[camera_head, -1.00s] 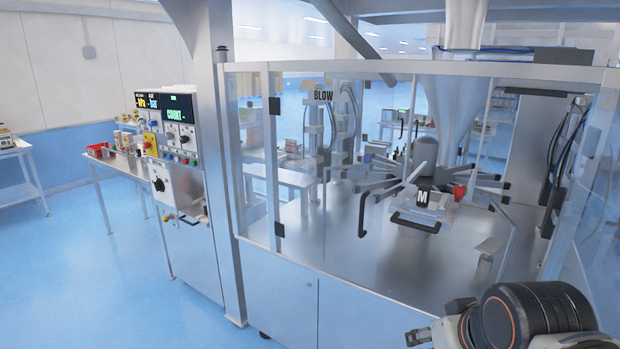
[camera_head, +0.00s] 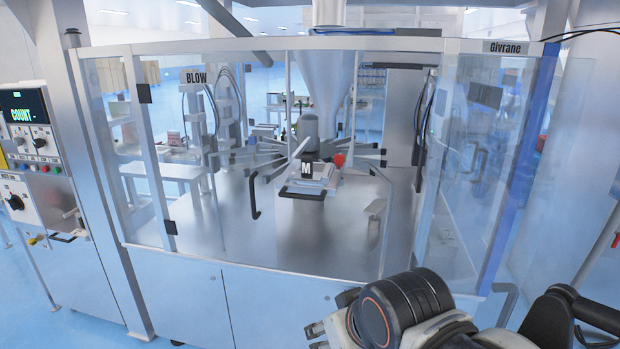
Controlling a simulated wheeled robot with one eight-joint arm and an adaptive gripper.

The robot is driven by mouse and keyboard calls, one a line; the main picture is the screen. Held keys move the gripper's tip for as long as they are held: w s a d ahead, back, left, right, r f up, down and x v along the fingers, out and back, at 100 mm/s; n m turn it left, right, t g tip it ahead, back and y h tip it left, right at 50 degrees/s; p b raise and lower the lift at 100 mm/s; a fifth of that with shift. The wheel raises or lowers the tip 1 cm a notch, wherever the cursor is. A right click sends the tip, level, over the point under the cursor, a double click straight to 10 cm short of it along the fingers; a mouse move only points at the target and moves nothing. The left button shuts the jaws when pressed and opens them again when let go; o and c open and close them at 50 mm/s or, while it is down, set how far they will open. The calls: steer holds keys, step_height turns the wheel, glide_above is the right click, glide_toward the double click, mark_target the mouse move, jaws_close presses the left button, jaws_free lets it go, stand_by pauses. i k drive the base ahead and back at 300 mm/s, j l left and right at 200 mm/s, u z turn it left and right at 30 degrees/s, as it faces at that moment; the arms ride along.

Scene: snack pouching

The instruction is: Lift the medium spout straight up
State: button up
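The piece marked M (camera_head: 306,170), which looks like the medium spout, sits in the middle of the machine's steel deck, behind the clear front panels. It has a dark front with a white M, a pale metal body and a dark handle bar (camera_head: 302,194) in front. My arm shows at the lower right, outside the enclosure and well apart from the spout. Small metal parts at its left end, which look like my gripper (camera_head: 315,333), are partly cut off by the bottom edge. Whether they are open or shut does not show.
Clear panels in metal frames (camera_head: 291,150) stand between me and the deck. A steel hopper cone (camera_head: 323,85) hangs behind the spout. Radial arms and a red cup (camera_head: 339,160) are near it. A control panel (camera_head: 30,150) stands at the left. A dark handle (camera_head: 254,195) is on the left panel.

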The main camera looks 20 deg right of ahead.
mark_target(305, 169)
steer(key=i+l+z, duration=0.15)
steer(key=l, duration=0.25)
steer(key=i+j, duration=0.65)
steer(key=j, duration=0.2)
steer(key=i+j+z, duration=0.1)
steer(key=i+j, duration=0.55)
steer(key=j, duration=0.25)
steer(key=i+j+z, duration=0.1)
steer(key=i+j, duration=0.2)
steer(key=j, duration=0.15)
steer(key=i+j, duration=0.3)
steer(key=j, duration=0.2)
